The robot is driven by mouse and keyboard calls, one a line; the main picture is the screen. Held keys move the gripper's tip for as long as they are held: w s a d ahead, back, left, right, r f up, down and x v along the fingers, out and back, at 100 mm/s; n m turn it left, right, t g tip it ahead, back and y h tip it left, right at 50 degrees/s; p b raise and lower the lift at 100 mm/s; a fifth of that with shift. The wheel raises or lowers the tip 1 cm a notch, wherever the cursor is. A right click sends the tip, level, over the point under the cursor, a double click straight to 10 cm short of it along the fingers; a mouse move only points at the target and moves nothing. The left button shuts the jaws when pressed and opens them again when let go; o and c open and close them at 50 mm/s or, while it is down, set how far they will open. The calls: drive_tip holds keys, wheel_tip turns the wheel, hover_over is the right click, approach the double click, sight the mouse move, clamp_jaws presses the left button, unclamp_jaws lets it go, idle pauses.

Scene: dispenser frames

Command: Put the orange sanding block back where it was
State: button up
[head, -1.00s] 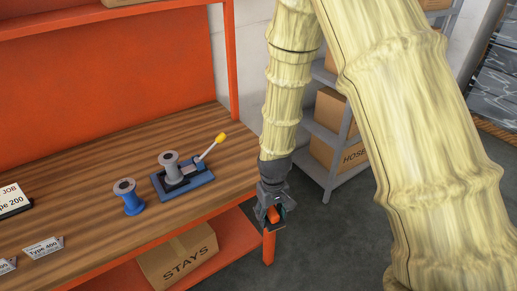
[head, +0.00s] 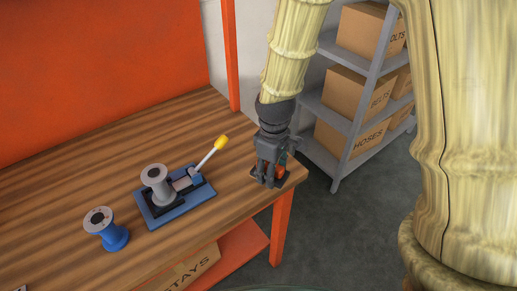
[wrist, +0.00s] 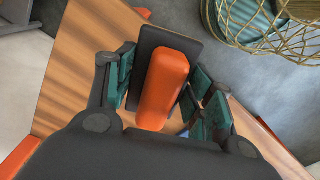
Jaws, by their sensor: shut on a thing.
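The orange sanding block (wrist: 165,85) is between the teal-padded fingers of my gripper (wrist: 163,95) in the wrist view. A dark flat plate (wrist: 150,38) shows under the block; I cannot tell whether it is the block's base or a separate pad. In the head view my gripper (head: 270,178) points down over the right end of the wooden workbench (head: 235,197), close to its corner. Only a sliver of the orange block (head: 282,164) shows there, behind the fingers. Whether the block touches the bench top is hidden.
Left of my gripper stands a blue fixture (head: 172,210) with a grey spool (head: 156,182) and a yellow-tipped lever (head: 221,142). A blue spool (head: 107,230) is farther left. An orange post (head: 229,60) rises behind. A grey shelf (head: 350,135) with cartons stands right.

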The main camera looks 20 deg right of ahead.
drive_tip(key=w+p, duration=0.1)
drive_tip(key=w, duration=0.7)
drive_tip(key=w+f+p, duration=0.1)
drive_tip(key=w, duration=0.3)
drive_tip(key=shift+w+d+f+p, duration=0.1)
drive_tip(key=shift+d+p, duration=0.2)
drive_tip(key=shift+d, duration=0.1)
drive_tip(key=shift+f+p, duration=0.6)
drive_tip(key=shift+f, duration=1.15)
drive_tip(key=shift+f, duration=0.1)
drive_tip(key=o, duration=1.2)
drive_tip(key=shift+c, duration=0.2)
wheel_tip(320, 180, up, 12)
drive_tip(key=b, duration=0.2)
drive_tip(key=shift+b, duration=0.35)
